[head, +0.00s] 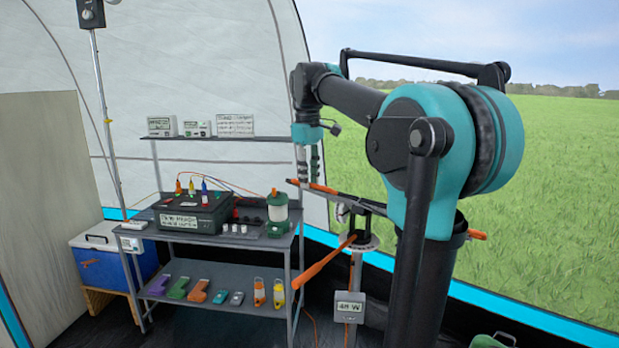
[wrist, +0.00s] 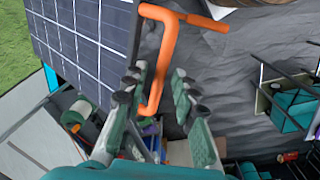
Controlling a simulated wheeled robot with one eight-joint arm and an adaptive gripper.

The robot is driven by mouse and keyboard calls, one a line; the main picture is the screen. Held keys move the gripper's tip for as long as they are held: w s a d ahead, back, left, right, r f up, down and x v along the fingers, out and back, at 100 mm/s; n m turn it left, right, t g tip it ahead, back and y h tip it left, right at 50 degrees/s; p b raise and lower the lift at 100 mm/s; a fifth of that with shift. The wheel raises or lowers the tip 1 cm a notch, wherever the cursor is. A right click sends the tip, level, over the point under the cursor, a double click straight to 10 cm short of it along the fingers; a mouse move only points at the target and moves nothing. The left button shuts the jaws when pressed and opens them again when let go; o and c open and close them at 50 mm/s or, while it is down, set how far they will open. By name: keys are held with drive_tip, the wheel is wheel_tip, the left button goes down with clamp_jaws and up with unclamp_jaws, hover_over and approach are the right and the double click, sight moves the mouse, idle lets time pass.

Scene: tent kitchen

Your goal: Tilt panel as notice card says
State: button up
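The solar panel (wrist: 85,35) fills the upper left of the wrist view. In the head view its edge (head: 350,198) shows nearly side-on, with orange corners, on a post with a round dial (head: 360,242). An orange handle (head: 322,264) slopes down to the left from the post; in the wrist view the bent orange handle (wrist: 171,50) reaches down between the fingers. My gripper (head: 309,178) points down by the panel's left end, above the handle. Its green-padded fingers (wrist: 158,85) are apart; contact with the handle cannot be told. Cards (head: 236,125) stand on the top shelf, their text too small to read.
A meter (head: 349,307) on the post reads about 48 W. The shelf unit (head: 215,238) holds a black box (head: 193,214), a lantern (head: 277,208) and several coloured tools. A blue cooler (head: 98,250) stands at left. My arm hides part of the panel.

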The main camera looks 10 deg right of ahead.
clamp_jaws()
wheel_tip(320, 180, down, 6)
drive_tip(key=s+a+t+h, duration=0.2)
drive_tip(key=shift+s+a+r, duration=0.15)
drive_tip(key=shift+s+a, duration=0.05)
drive_tip(key=shift+a, duration=0.1)
drive_tip(key=shift+o, duration=1.4)
unclamp_jaws()
